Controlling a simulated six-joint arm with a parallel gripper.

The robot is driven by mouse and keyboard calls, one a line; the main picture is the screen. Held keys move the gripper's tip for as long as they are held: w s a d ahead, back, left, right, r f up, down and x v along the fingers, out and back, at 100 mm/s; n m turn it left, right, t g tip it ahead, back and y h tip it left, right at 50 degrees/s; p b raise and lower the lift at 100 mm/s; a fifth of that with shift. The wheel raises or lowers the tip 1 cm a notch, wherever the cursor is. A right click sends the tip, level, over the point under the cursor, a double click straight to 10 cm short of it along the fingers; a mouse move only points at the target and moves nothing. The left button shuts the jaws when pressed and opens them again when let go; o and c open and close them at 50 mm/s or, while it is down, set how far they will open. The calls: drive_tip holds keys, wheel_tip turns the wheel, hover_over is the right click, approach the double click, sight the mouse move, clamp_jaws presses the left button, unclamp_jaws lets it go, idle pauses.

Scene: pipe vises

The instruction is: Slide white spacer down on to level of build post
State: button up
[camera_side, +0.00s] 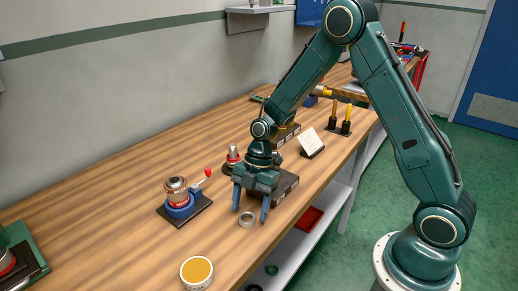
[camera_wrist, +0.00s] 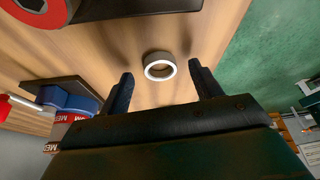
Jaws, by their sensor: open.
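The white spacer is a pale ring (camera_side: 247,219) lying flat on the bench near its front edge. In the wrist view the ring (camera_wrist: 149,72) shows between the fingertips, touching neither. My gripper (camera_side: 250,213) points down above the ring, open and empty; its two fingers also show in the wrist view (camera_wrist: 160,84). A vise with a blue body (camera_side: 181,211) on a dark plate stands to the left, holding an upright post (camera_side: 175,185) with red and metallic rings. Another post with a red ring (camera_side: 233,154) stands behind my gripper. I cannot tell which is the build post.
A round yellow-topped tin (camera_side: 197,271) stands at the front. A green vise (camera_side: 22,250) is at the left edge. A dark box (camera_side: 288,186) is just right of my gripper, with a white card (camera_side: 312,140) behind. Bench between tin and blue vise is clear.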

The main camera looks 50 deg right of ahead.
drive_tip(key=shift+a+f, duration=0.2)
drive_tip(key=shift+f, duration=0.35)
drive_tip(key=c, duration=1)
